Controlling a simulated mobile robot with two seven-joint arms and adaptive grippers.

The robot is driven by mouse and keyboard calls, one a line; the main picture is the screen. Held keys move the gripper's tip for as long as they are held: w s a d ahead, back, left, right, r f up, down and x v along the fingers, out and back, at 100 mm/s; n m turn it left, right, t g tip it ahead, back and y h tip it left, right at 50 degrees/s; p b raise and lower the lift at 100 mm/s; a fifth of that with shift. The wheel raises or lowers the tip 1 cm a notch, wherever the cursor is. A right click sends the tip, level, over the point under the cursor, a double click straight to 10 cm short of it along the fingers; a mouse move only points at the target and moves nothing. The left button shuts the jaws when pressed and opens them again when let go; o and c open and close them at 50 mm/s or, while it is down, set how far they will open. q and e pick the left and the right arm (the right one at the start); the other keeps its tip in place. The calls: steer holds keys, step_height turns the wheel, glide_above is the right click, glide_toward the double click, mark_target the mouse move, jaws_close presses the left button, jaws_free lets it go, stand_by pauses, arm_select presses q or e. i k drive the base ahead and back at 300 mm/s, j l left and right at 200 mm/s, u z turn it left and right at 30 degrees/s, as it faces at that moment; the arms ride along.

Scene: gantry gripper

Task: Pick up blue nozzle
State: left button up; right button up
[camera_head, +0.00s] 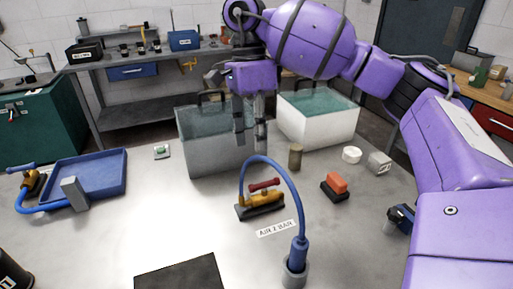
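The blue nozzle (299,252) stands upright in a grey round holder (295,273) at the front of the grey table. A blue hose (284,171) arches from its top back to a brass valve with a red handle (262,197). My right gripper (250,143) points down beside the front of the glass-like tank, well behind and left of the nozzle. Its two fingers are apart with nothing visible between them. My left gripper is not in view.
A label (277,229) reads "AIR 2 BAR".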

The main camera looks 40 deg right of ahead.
mark_target(299, 248)
steer(key=k+j, duration=0.75)
steer(key=k, duration=0.1)
